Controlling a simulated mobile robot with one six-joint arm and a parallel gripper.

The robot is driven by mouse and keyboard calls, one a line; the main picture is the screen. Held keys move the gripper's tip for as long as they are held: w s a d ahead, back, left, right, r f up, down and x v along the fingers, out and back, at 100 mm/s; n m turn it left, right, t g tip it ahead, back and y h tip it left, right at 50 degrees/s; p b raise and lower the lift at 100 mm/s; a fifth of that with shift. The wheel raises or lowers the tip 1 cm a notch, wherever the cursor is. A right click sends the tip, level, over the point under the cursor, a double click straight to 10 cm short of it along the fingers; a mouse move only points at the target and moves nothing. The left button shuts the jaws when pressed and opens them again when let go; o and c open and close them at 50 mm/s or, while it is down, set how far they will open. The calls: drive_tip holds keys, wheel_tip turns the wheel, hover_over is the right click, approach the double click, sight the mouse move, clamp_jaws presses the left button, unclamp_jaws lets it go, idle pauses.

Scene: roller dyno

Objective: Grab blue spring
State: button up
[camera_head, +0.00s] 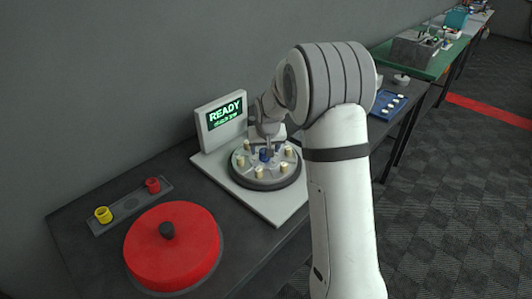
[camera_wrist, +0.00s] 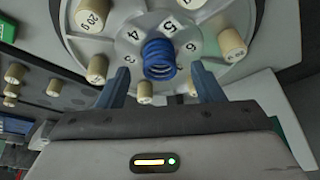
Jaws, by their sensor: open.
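The blue spring (camera_wrist: 160,59) stands at the middle of the round dial with numbered slots, in the wrist view. In the head view the blue spring (camera_head: 265,155) shows small on the grey round dial (camera_head: 264,182). My gripper (camera_wrist: 164,80) is open, with one blue-grey finger on each side of the spring in the picture. No contact between the fingers and the spring can be made out. In the head view my gripper (camera_head: 267,148) is over the dial, close to the spring, and my arm hides part of the area behind it.
Several cream weights (camera_head: 258,171) stand around the dial. A screen reading READY (camera_head: 222,114) stands behind it. A red round lid (camera_head: 172,247) with a black knob lies front left. A tray (camera_head: 130,205) holds a yellow and a red spring. A blue tray (camera_head: 387,105) sits to the right.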

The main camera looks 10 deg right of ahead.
drive_tip(key=shift+x, duration=1.15)
drive_tip(key=c, duration=1.1)
drive_tip(key=shift+r, duration=0.1)
